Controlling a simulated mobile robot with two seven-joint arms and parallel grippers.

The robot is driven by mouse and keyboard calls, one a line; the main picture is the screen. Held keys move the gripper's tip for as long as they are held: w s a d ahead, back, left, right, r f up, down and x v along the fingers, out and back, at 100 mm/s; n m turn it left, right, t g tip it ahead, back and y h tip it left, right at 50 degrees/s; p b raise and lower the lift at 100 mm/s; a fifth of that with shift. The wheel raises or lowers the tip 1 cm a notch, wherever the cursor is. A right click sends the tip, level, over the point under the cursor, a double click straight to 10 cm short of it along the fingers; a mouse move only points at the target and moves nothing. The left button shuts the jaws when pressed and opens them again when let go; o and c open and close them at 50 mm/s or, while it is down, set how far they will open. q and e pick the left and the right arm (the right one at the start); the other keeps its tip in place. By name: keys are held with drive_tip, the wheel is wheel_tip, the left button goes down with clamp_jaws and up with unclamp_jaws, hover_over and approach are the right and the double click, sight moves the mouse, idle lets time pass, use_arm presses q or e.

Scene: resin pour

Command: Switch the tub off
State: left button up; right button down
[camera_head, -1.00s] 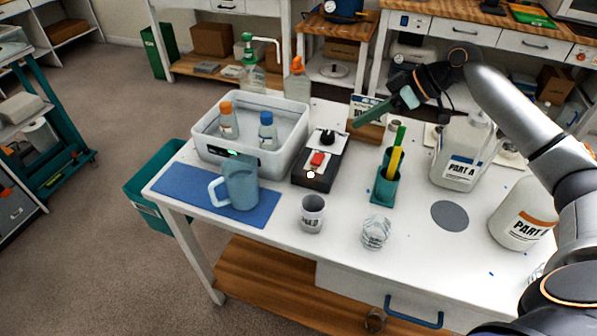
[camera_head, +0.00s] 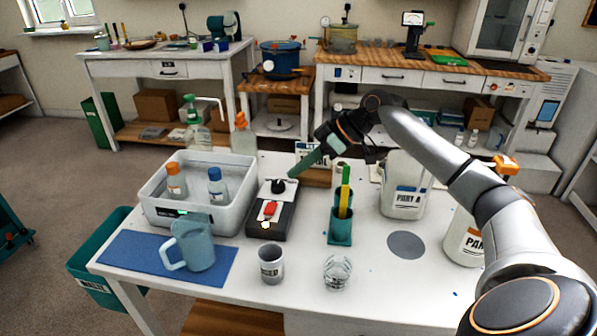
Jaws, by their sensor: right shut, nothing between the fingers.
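The white tub (camera_head: 154,212) stands at the left of the white table and holds water and two bottles, one with an orange cap and one with a blue cap. A small green display (camera_head: 182,212) glows on its front. Beside it on the right is a dark control box (camera_head: 286,221) with a black knob (camera_head: 278,187), a red switch (camera_head: 270,209) and a small pale light (camera_head: 265,225). My right gripper (camera_head: 298,170) is shut and empty, above and just behind the box near the knob, apparently not touching it. My left gripper is out of view.
A blue pitcher (camera_head: 198,249) stands on a blue mat (camera_head: 125,256) before the tub. A grey mug (camera_head: 271,263), a clear cup (camera_head: 337,272) and a teal holder (camera_head: 340,231) with sticks stand nearby. Part A (camera_head: 403,205) jug is at right.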

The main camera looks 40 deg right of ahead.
hover_over(266, 209)
drive_tip(key=s+d, duration=0.1)
drive_tip(key=d, duration=0.1)
wheel_tip(266, 209, down, 5)
drive_tip(key=shift+s+d+f, duration=0.1)
drive_tip(key=shift+s+d, duration=0.05)
drive_tip(key=f, duration=0.2)
drive_tip(key=shift+s+f, duration=0.25)
drive_tip(key=shift+f, duration=0.65)
drive_tip(key=shift+s, duration=0.1)
